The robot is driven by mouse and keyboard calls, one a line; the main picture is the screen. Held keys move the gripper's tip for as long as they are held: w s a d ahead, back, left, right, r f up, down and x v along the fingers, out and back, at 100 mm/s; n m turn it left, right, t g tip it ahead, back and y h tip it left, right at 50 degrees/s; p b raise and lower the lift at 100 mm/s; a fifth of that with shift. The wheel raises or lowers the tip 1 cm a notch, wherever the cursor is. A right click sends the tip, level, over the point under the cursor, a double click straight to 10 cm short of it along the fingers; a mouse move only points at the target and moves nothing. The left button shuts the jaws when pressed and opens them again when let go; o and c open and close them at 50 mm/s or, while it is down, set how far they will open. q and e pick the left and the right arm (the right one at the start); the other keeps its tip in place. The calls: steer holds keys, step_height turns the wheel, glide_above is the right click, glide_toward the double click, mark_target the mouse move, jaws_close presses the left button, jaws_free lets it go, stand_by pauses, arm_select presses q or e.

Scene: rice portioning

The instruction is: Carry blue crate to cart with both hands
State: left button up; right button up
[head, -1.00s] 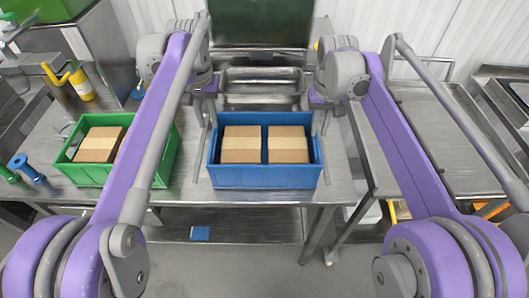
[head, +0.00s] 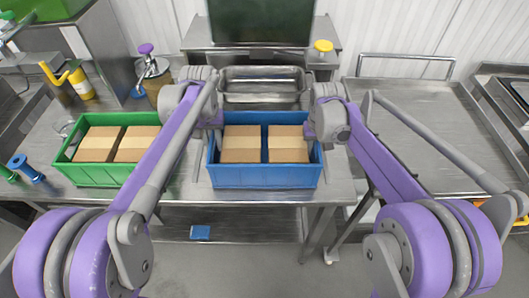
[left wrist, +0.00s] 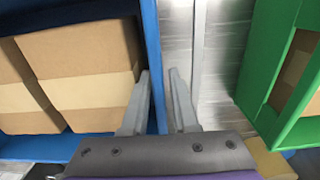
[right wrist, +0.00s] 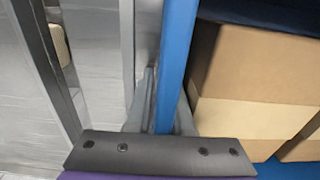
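The blue crate (head: 265,176) stands on the metal table with two brown boxes (head: 240,143) side by side inside. My left gripper (head: 211,136) is at its left wall. In the left wrist view, the fingers (left wrist: 160,95) are close together, one on each side of the blue wall (left wrist: 152,50). My right gripper (head: 317,136) is at the right wall. In the right wrist view, its fingers (right wrist: 165,100) hug the blue wall (right wrist: 178,40) from both sides. Both appear shut on the walls; the exact contact is partly hidden.
A green crate (head: 90,174) with boxes stands on the left of the table, a gap away from the blue crate. The cart (head: 420,120) at the right has a bare top. A metal tray (head: 262,88) lies behind the blue crate.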

arm_select(q)
jaws_close()
arm_select(e)
jaws_close()
arm_select(q)
steer(key=shift+r, duration=0.1)
arm_select(e)
steer(key=shift+r, duration=0.1)
stand_by(1.0)
